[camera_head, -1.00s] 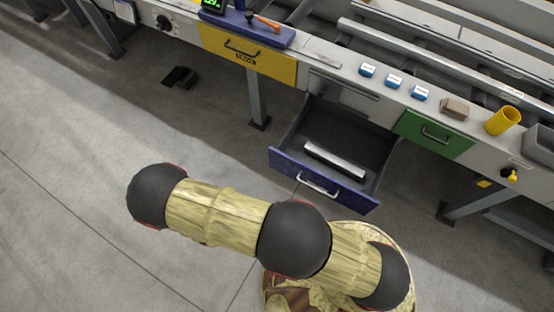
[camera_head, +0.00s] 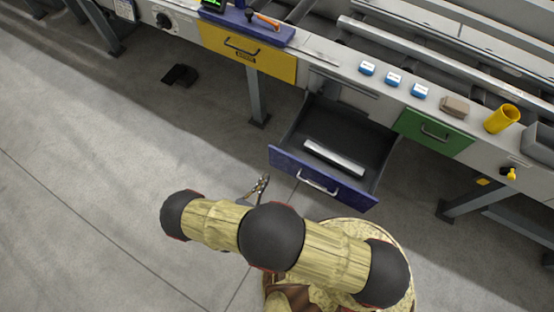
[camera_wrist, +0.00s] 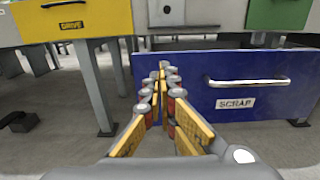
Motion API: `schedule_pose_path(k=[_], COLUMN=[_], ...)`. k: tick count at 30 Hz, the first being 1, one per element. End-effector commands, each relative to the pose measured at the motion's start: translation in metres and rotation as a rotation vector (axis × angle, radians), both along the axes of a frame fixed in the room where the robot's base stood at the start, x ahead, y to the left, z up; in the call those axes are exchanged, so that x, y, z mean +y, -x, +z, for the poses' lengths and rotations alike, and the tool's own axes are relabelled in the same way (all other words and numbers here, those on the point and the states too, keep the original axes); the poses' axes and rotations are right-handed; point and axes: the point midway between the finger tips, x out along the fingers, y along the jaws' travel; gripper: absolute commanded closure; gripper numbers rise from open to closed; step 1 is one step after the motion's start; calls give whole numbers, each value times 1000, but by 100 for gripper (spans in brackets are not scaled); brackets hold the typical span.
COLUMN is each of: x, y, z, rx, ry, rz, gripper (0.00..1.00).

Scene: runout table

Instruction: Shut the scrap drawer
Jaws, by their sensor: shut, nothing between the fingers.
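The scrap drawer (camera_head: 284,166) has a blue front with a silver handle (camera_head: 317,187) and stands pulled out from the table. A silver bar (camera_head: 334,157) lies inside it. In the wrist view the blue front (camera_wrist: 200,118) fills the right side, with its handle (camera_wrist: 248,81) and a SCRAP label (camera_wrist: 235,104). My gripper (camera_wrist: 161,75) is shut and empty, pointing at the left part of that front; whether it touches cannot be told. In the head view my gripper (camera_head: 263,184) shows partly, just left of and below the drawer front, with my arm in front.
A yellow drawer (camera_head: 245,55) at left and a green drawer (camera_head: 432,133) at right are closed. Table legs (camera_head: 257,98) stand beside the open drawer. Blue blocks (camera_head: 393,80) and a yellow cup (camera_head: 502,119) stand on the ledge. The floor at left is mostly clear.

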Motion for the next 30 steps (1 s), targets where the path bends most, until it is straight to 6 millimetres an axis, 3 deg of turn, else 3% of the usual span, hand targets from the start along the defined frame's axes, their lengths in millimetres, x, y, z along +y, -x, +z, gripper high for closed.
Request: schedule_pose_path(k=[15, 21, 30], x=[-45, -51, -52], y=[-74, -86, -88], z=[-2, -1, 0], rx=[1, 1, 1], ry=[-1, 0, 0], rz=[-4, -2, -2], gripper=[100, 100, 100])
